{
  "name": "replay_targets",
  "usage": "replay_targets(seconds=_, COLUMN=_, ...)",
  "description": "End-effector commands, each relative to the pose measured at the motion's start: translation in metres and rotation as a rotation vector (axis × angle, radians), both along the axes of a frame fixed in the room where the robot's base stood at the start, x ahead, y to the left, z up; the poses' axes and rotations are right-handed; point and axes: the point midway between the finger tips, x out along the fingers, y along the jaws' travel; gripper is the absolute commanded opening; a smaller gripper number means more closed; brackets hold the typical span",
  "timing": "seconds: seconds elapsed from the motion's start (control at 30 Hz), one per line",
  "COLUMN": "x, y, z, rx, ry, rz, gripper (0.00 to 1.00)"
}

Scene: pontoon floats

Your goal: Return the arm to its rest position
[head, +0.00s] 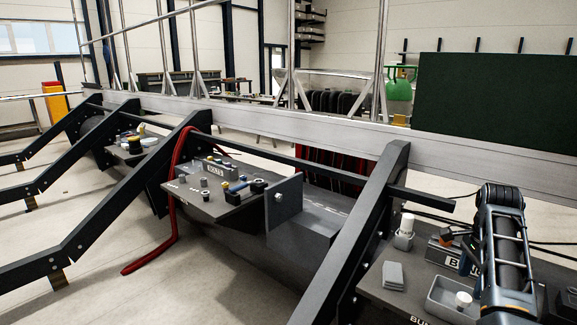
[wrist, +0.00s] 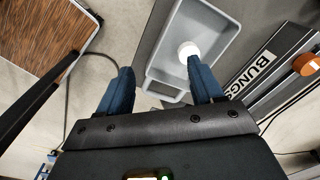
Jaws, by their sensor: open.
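My arm (head: 503,250) stands at the right of the head view, folded upright over the right-hand work shelf. My gripper (wrist: 160,72) shows in the wrist view with its two blue fingers spread wide and nothing between them. It hangs above the shelf, beside a grey tray (wrist: 215,28). A white round piece (wrist: 187,50) lies in the tray, close to the right fingertip in the picture.
The tray (head: 435,300) also shows in the head view, near a white bottle (head: 407,224), stacked grey pads (head: 393,275) and a box labelled BUNGS (wrist: 262,70). A dark slanted beam (head: 355,235) stands left of the arm. Black cables run behind it. Open floor lies at left.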

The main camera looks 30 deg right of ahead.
Motion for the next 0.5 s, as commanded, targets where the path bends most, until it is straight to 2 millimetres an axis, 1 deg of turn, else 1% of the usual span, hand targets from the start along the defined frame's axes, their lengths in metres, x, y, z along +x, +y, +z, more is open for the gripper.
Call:
replay_targets(seconds=0.03, x=-0.001, y=0.003, z=-0.006, rx=-0.009, ry=0.0, rz=0.013, gripper=0.66)
replay_targets(seconds=0.27, x=-0.003, y=0.016, z=-0.032, rx=-0.061, ry=-0.011, rz=0.09, gripper=0.66)
replay_targets(seconds=0.37, x=-0.005, y=0.024, z=-0.047, rx=-0.097, ry=-0.018, rz=0.139, gripper=0.66)
replay_targets(seconds=0.5, x=-0.01, y=0.041, z=-0.073, rx=-0.155, ry=-0.031, rz=0.228, gripper=0.66)
